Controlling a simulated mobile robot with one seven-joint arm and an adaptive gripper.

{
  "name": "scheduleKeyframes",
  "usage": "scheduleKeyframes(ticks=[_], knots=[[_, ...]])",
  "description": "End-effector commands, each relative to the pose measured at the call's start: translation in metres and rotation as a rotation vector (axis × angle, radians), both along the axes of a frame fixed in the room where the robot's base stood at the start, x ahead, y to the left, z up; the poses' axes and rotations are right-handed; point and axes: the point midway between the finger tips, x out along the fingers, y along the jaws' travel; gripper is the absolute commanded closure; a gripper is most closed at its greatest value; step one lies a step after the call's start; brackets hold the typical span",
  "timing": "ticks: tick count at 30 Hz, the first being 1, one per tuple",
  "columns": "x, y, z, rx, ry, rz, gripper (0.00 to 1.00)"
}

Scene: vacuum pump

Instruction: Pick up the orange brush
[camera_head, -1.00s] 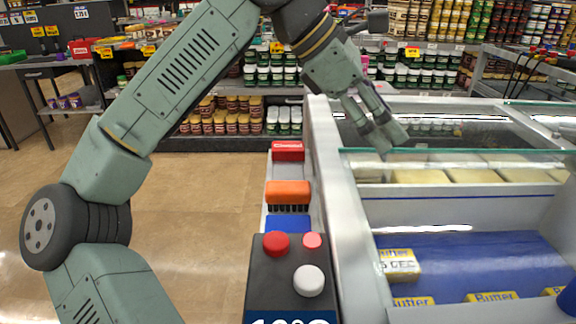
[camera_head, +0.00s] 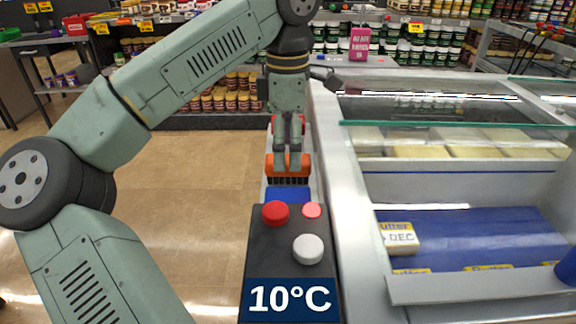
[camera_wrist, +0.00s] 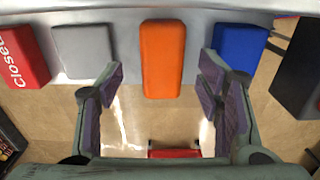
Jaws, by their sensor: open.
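The orange brush (camera_head: 276,164) with dark bristles sits on the narrow ledge beside the freezer, behind a blue block. In the wrist view the orange brush (camera_wrist: 162,58) lies at top centre, between the two fingers. My gripper (camera_head: 288,160) points down over the brush and hides part of it. In the wrist view my gripper (camera_wrist: 161,95) is open, with its dark pads apart and nothing between them but the brush beyond. I cannot tell whether a finger touches the brush.
The blue block (camera_wrist: 238,52), a grey block (camera_wrist: 84,52) and a red box (camera_wrist: 20,56) flank the brush on the ledge. A dark control box (camera_head: 292,255) with red and white buttons stands in front. The freezer (camera_head: 460,185) is to the right; open floor (camera_head: 190,200) is to the left.

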Motion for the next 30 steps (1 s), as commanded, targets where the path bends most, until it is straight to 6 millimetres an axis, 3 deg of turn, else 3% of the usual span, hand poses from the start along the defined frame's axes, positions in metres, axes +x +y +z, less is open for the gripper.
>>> scheduleKeyframes(ticks=[8,30], knots=[[-0.003,-0.001,-0.032,-0.001,0.001,0.0,0.4],[-0.002,-0.001,-0.038,-0.001,-0.001,-0.001,0.4]])
